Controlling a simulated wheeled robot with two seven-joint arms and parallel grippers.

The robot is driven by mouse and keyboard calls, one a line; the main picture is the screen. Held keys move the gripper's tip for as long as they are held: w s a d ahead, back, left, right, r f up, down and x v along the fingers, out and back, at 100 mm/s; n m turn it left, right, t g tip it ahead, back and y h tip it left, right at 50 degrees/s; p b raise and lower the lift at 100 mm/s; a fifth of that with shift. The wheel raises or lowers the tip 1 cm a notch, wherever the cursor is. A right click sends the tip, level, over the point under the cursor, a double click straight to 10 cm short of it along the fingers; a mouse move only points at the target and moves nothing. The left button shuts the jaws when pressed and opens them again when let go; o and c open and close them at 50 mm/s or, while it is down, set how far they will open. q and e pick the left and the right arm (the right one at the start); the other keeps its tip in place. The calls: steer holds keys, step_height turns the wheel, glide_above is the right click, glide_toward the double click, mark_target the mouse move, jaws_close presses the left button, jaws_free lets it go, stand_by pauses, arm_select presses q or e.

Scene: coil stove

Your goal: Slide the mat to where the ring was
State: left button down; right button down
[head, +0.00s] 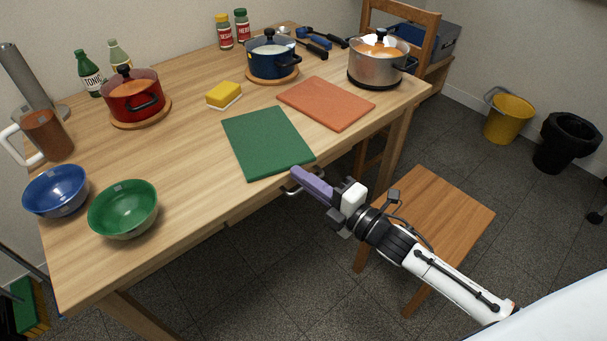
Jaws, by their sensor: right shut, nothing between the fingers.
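A green rectangular mat (265,142) lies flat near the table's front edge. An orange-red mat (327,102) lies to its right and farther back. I cannot tell which one the task means, and I make out no loose ring. My right gripper (294,178), with purple fingers, is shut and empty at the front edge of the table, close to the green mat's front right corner. I cannot tell whether it touches the mat. My left gripper is not in view.
A red pot (133,97) and a blue pot (272,57) stand on round wooden trivets. A steel pot (378,65) stands at the right. A chair (435,210) stands in front.

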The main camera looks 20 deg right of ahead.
mark_target(303, 162)
steer(key=shift+w+d, duration=0.1)
steer(key=shift+w, duration=0.3)
steer(key=shift+w, duration=0.1)
steer(key=w, duration=0.1)
steer(key=w+d+b, duration=0.1)
steer(key=w, duration=0.1)
steer(key=shift+w+d, duration=0.25)
steer(key=shift+w, duration=0.2)
steer(key=shift+s, duration=0.15)
